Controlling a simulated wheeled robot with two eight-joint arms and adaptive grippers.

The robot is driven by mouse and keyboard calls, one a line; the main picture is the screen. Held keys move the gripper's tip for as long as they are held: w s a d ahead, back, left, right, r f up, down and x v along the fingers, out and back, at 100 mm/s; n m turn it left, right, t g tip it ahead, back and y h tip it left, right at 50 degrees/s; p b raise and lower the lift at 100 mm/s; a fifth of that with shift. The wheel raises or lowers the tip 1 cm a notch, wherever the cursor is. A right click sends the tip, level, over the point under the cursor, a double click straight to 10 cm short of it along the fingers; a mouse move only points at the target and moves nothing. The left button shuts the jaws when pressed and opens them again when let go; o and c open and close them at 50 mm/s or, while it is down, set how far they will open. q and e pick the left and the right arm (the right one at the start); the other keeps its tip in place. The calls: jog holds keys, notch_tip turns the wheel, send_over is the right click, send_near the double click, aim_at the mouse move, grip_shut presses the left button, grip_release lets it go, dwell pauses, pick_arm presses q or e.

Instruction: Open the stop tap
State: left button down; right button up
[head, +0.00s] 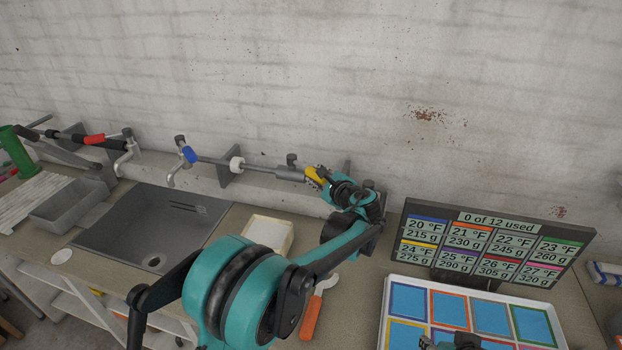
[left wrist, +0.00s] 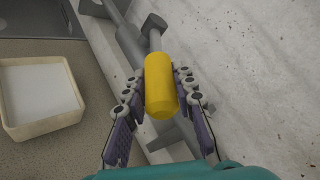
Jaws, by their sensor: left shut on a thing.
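The stop tap (head: 290,172) sits on the grey pipe along the wall, at the middle of the head view. Its yellow handle (head: 312,178) points to the right, towards my arm. My left gripper (head: 322,179) is at this handle and partly covers it. In the left wrist view the yellow handle (left wrist: 160,85) lies between the two fingers of my left gripper (left wrist: 158,82), which is shut on it. A grey rod joins the handle to the pipe fittings behind. Part of my right gripper (head: 455,343) seems to show at the bottom edge, its jaws unclear.
A blue-handled tap (head: 189,154) and a red-handled lever (head: 95,139) are further left, above the grey sink (head: 125,225). A display (head: 497,244) stands right.

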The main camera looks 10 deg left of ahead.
pick_arm(q)
jog(key=shift+w+d+n+g+y, duration=0.35)
jog(key=shift+w+n+g+y, duration=0.15)
jog(key=shift+w+n+g, duration=0.15)
jog(key=c, duration=1.2)
grip_release()
